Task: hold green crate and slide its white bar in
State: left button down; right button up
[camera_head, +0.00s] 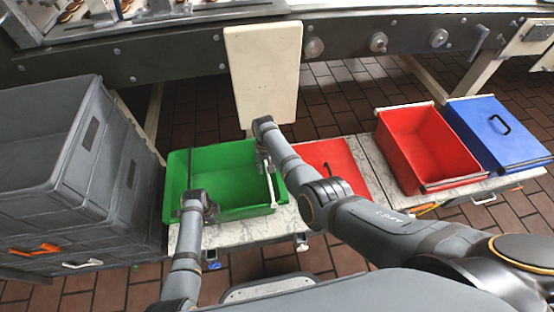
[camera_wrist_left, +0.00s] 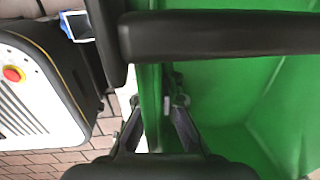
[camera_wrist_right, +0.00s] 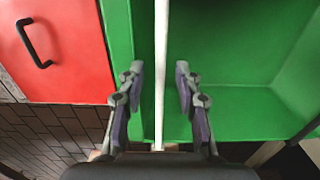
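The green crate (camera_head: 222,160) sits on a pale marbled tabletop (camera_head: 222,237), left of the middle in the head view. Its white bar (camera_head: 271,188) runs along the crate's right side; in the right wrist view the bar (camera_wrist_right: 161,70) passes between my fingers. My right gripper (camera_wrist_right: 159,88) is open around the bar's line, with a gap on either side. My left gripper (camera_wrist_left: 157,105) is at the crate's near-left wall (camera_wrist_left: 152,85), with one finger on each side, and looks shut on it. A dark bar (camera_wrist_left: 220,35) crosses the left wrist view.
A red lid (camera_head: 333,160) lies right of the green crate, partly behind my right arm. A red crate (camera_head: 417,140) and a blue lidded box (camera_head: 503,135) stand farther right. Grey stacked crates (camera_head: 60,160) block the left. A cream panel (camera_head: 262,75) stands behind.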

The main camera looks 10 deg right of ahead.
jog(key=d, duration=0.4)
jog(key=shift+d+r, duration=0.25)
notch_tip(320, 180, up, 12)
jog(key=s+d+f+h, duration=0.1)
jog(key=s+d+f, duration=0.4)
jog(key=f, duration=0.3)
jog(key=s+d+f+h, duration=0.1)
jog(key=s+d+f, duration=0.5)
jog(key=d+f, duration=0.1)
jog(key=s+d+f+h, duration=0.1)
jog(key=s+d+f, duration=0.4)
jog(key=f, duration=0.4)
jog(key=shift+s+d+f+g, duration=0.25)
jog(key=shift+d+f+g, duration=0.15)
jog(key=shift+d, duration=0.15)
